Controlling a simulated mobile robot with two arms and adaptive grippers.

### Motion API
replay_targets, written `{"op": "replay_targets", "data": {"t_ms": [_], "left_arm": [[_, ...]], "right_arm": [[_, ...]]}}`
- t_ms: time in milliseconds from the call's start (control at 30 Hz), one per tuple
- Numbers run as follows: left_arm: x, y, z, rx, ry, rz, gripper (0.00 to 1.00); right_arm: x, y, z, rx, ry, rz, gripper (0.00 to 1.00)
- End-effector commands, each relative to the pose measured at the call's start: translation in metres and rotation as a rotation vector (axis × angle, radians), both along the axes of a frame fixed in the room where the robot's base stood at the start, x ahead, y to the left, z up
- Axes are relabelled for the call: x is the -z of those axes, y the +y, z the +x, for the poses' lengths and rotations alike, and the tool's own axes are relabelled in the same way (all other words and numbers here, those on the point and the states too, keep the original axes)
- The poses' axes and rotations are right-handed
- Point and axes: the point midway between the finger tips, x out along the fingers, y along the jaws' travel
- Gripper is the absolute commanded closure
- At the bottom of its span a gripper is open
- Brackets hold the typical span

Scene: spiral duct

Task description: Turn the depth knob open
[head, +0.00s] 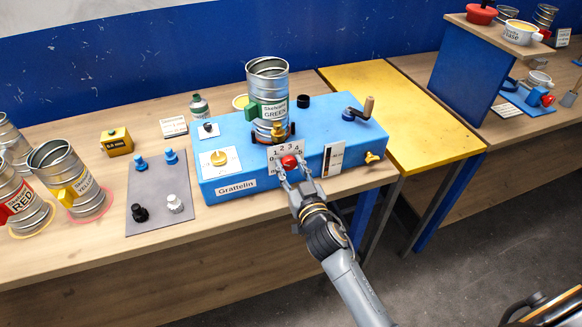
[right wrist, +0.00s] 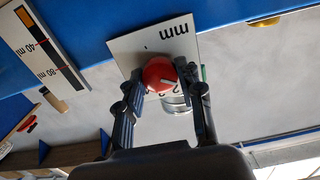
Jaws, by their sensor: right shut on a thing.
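The red depth knob (head: 290,162) sits on a white numbered dial plate on the front of the blue machine (head: 232,136). My right gripper (head: 291,171) reaches it from the front, with one finger on each side. In the right wrist view, the red knob (right wrist: 158,75) lies between the fingertips, and my right gripper (right wrist: 163,76) is shut on it. A white pointer line shows on the knob. The plate (right wrist: 150,45) carries "mm"; the fingers and knob hide part of its scale, so the exact setting cannot be read. My left gripper is not in view.
A metal duct marked GREEN (head: 268,88) stands on the machine. A grey mat (head: 150,190) with small knobs lies left. The yellow table (head: 400,110) to the right is clear.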

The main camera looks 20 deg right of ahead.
Motion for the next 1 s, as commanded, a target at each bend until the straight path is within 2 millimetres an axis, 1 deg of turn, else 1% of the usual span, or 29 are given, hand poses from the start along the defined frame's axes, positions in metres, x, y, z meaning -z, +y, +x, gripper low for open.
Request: {"op": "replay_targets", "data": {"t_ms": [1000], "left_arm": [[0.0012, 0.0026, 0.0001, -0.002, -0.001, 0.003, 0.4]], "right_arm": [[0.0005, 0.0005, 0.0, 0.0, -0.033, -0.961, 0.95]]}}
